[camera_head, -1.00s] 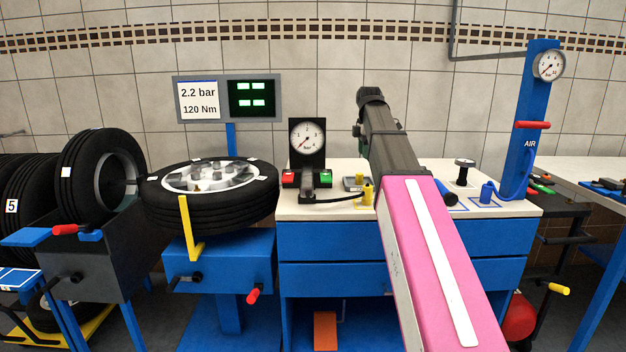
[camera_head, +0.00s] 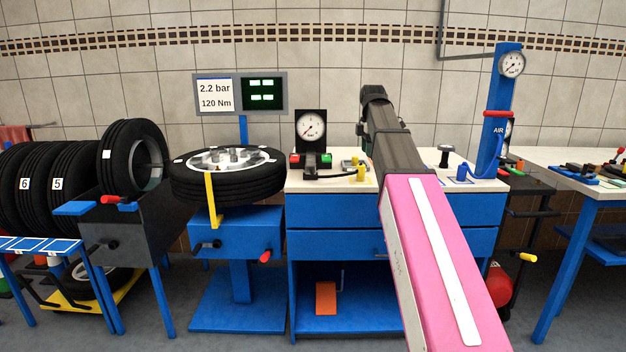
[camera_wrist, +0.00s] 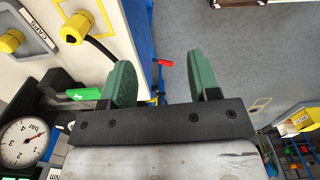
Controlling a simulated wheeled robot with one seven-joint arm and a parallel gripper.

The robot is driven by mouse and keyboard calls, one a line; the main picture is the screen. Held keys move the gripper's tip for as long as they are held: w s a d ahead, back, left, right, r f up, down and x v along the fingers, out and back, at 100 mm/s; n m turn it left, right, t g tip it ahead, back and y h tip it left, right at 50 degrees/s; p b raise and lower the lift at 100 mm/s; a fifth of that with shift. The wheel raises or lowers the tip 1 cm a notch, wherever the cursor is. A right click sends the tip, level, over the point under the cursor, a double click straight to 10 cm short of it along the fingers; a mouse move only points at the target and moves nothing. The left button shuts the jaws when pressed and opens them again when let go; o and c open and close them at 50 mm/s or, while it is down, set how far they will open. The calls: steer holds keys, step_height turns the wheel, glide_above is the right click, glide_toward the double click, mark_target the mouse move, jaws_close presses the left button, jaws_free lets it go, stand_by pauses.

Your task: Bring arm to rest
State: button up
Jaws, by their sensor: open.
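My gripper shows in the wrist view (camera_wrist: 160,82) as two green fingers standing well apart with nothing between them. Grey floor shows beyond the fingers. In the head view my arm, pink with a dark wrist, reaches up in front of the blue workbench (camera_head: 340,238); the fingers are mostly hidden there. The pressure gauge (camera_head: 310,128) stands on the bench left of my arm. The same kind of dial (camera_wrist: 26,142) shows at the lower left of the wrist view.
A tyre on a blue stand (camera_head: 228,186) is left of the bench, with more tyres (camera_head: 38,175) racked beyond. A blue air post (camera_head: 497,125) rises at the right, by a second table (camera_head: 590,186). Grey floor lies open in front.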

steer(key=s+f+m, duration=0.4)
steer(key=f, duration=0.8)
steer(key=s+f+m, duration=0.4)
steer(key=f+m, duration=0.1)
steer(key=f, duration=0.8)
steer(key=s+f+m, duration=0.4)
steer(key=s+f, duration=0.1)
steer(key=f, duration=0.7)
steer(key=s+f+m, duration=0.5)
steer(key=s+f, duration=0.4)
steer(key=f, duration=0.1)
steer(key=shift+f+m, duration=0.3)
steer(key=shift+s, duration=0.1)
